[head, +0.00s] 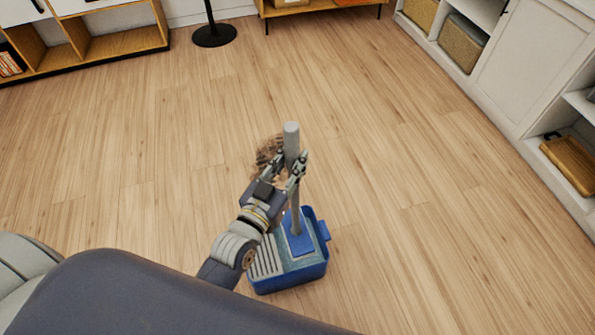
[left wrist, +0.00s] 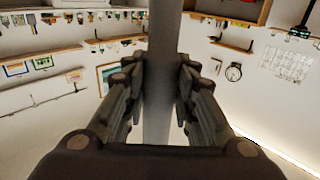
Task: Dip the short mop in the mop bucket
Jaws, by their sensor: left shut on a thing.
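The short mop has a grey handle (head: 291,132) and a flat blue head (head: 297,241). It stands nearly upright, with its head inside the rim of the blue mop bucket (head: 290,283). I cannot tell how deep the head sits. The bucket stands on the floor and has a grey ribbed part (head: 265,260) on its left side. My left gripper (head: 294,165) is shut on the upper part of the handle, above the bucket. In the left wrist view the handle (left wrist: 160,75) runs between the two fingers. My right gripper is not in view.
A brown tangled thing (head: 266,150) shows behind my left gripper, partly hidden. White shelving (head: 525,75) lines the right, and a low wooden shelf (head: 120,42) stands at the back left. A black round lamp base (head: 214,36) is at the back. Floor around the bucket's right is clear.

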